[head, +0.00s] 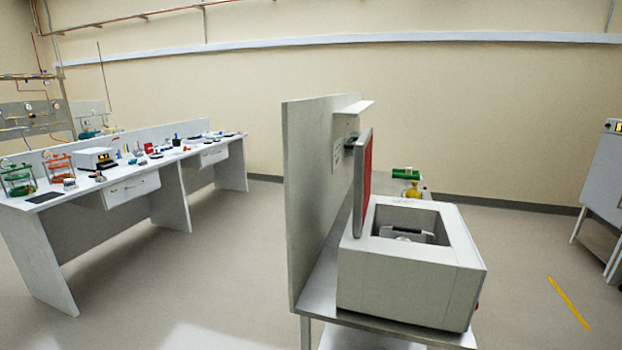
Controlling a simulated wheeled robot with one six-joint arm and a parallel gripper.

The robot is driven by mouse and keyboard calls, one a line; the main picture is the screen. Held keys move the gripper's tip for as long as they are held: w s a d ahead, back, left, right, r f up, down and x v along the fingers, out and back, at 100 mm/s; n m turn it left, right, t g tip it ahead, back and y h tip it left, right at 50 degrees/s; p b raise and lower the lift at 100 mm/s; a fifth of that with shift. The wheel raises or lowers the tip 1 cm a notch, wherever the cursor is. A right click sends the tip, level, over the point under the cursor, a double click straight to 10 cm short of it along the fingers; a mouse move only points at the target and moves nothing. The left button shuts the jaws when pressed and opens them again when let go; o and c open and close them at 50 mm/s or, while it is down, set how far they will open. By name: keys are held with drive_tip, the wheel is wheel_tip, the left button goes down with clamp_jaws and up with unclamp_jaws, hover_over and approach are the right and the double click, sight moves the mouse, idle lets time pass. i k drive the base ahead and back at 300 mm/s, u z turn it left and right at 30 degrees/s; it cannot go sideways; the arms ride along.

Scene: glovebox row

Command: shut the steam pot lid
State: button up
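The steam pot (405,262) is a pale grey box with a square opening in its top. It stands on a narrow metal stand in the right half of the head view. Its lid (361,180) is open and stands nearly upright along the left side of the opening, with a red inner face. A dark handle or latch (350,143) shows near the lid's top. Something pale with a dark part lies inside the opening. My gripper is not in view.
A grey upright panel (318,190) rises close behind the lid. Green and yellow items (405,174) stand beyond the pot. A long white bench (120,190) with lab items stands left. A grey cabinet (605,185) stands far right. Floor between bench and stand is clear.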

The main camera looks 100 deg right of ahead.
sight(363, 149)
drive_tip(key=z, duration=3.95)
drive_tip(key=i, duration=1)
drive_tip(key=u, duration=1.3)
drive_tip(key=k, duration=0.45)
drive_tip(key=u, duration=0.05)
